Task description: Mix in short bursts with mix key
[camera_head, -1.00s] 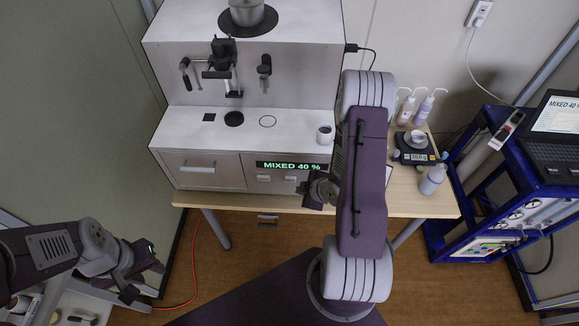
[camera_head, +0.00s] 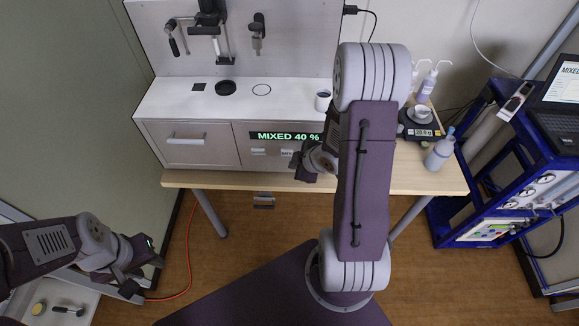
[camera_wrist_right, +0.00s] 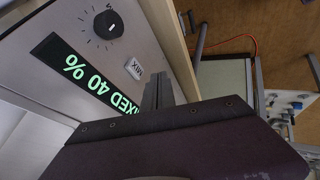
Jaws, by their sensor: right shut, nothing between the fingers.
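The MIX key (camera_wrist_right: 134,68) is a small pale key on the analyser's front panel, below the display in its own reading direction. The green display (camera_head: 284,136) reads MIXED 40 %; it also shows, upside down, in the right wrist view (camera_wrist_right: 88,78). My right gripper (camera_wrist_right: 158,88) is shut and empty, its fingertips close beside the MIX key. I cannot tell whether they touch the panel. In the head view my right gripper (camera_head: 303,172) is just in front of the panel below the display. My left gripper (camera_head: 138,278) hangs low at the left, away from the analyser.
A dial knob (camera_wrist_right: 108,25) is on the panel near the MIX key. A cup (camera_head: 323,100) stands on the analyser's ledge. A scale (camera_head: 419,127) and bottles (camera_head: 440,150) are on the table at the right, beside a blue cart (camera_head: 478,160).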

